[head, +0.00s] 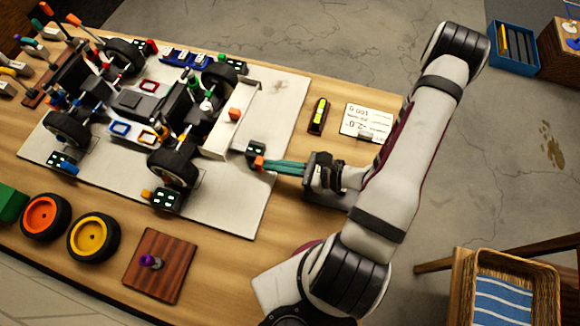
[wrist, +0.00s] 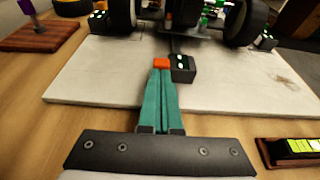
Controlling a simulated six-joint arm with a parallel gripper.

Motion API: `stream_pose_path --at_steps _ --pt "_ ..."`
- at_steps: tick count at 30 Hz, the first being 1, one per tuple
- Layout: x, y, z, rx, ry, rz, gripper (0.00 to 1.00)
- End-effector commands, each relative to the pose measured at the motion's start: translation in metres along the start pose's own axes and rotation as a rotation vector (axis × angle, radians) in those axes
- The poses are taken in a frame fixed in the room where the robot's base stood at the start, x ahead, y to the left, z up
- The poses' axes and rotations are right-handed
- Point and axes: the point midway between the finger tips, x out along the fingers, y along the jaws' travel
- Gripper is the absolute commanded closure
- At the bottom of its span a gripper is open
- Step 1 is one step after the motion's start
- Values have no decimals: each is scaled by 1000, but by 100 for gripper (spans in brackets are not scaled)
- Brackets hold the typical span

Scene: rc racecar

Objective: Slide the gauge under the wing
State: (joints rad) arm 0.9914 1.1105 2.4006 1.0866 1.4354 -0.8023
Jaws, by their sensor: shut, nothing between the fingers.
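A small dark block with pale dots and an orange end, apparently the gauge (head: 256,148), sits on the white board just outside the near end of the white rear wing (head: 241,97). It also shows in the wrist view as a black block (wrist: 184,69) with an orange piece (wrist: 161,63). My gripper (head: 265,163) has teal fingers that are closed together and empty. The fingertips (wrist: 160,72) are right at the orange piece and seem to touch it; exact contact is unclear. The wing is not clearly visible in the wrist view.
The open-wheel car (head: 130,105) stands on the white board (head: 225,205), with similar dotted blocks by its wheels. A spirit level (head: 318,115) and a card (head: 367,121) lie to the right. Loose wheels (head: 94,235) and a wooden plate (head: 160,266) lie near the front.

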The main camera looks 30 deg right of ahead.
Motion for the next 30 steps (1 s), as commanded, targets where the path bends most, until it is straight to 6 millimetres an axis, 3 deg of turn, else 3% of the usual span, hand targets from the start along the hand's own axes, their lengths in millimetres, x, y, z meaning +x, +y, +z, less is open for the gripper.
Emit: stream_pose_path --at_steps 11,17,24,30 --pt "0 -1 -1 4 -5 0 100" --pt "-38 -2 -12 1 -2 -10 100" --pt "-107 -2 -13 -3 1 -8 100" --pt "-136 -1 -13 -1 -1 -3 100"
